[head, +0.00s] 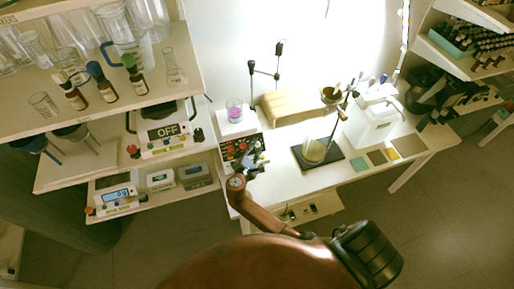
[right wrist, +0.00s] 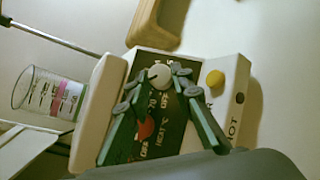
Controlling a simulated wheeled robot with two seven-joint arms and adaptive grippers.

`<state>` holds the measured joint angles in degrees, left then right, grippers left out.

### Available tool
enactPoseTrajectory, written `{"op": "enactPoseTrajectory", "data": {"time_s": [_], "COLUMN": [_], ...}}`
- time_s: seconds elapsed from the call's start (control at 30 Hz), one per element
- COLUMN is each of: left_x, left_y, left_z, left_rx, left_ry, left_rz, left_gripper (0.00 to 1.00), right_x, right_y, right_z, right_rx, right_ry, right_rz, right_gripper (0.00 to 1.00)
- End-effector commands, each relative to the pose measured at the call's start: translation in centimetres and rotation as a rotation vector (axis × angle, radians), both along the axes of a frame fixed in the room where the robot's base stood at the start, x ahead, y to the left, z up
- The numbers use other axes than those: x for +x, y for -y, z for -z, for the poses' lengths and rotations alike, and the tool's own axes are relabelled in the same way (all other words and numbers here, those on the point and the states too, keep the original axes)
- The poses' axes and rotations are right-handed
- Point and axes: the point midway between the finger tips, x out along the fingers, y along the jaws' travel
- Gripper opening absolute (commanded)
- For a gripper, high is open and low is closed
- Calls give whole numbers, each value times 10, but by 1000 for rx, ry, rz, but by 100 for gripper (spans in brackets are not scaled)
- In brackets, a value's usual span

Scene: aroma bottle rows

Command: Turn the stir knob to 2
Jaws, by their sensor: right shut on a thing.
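The hotplate stirrer (head: 230,128) stands on the white bench, with a dark control panel on its front; it also fills the middle of the right wrist view (right wrist: 90,110). On the panel is a pale round stir knob (right wrist: 158,75). A red knob (right wrist: 145,128) sits beside the HEAT lettering. My right gripper (right wrist: 155,83) has its fingertips on either side of the pale knob and is shut on it. The dial number it points to is too small to read. In the head view my right gripper (head: 250,160) is at the panel. My left gripper is out of view.
A wooden stand (head: 288,106) and a dark-based stand with a flask (head: 314,150) are to the right. Shelves with glassware are at left.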

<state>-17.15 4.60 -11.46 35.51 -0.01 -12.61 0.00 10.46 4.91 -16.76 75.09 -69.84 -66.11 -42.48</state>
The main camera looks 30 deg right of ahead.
Motion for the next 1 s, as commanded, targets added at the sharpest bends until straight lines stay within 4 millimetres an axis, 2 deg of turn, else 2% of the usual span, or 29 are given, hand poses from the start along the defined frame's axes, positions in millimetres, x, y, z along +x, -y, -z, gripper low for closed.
{"op": "enactPoseTrajectory", "data": {"time_s": [0.43, 1.0], "left_x": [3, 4], "left_y": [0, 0], "left_z": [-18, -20], "left_rx": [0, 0], "left_ry": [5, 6], "left_rz": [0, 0], "left_gripper": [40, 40], "right_x": [3, 3], "right_y": [0, 1], "right_z": [-5, -4], "right_rx": [204, 248], "right_ry": [50, 61], "right_rz": [178, 216], "right_gripper": [0, 0]}}
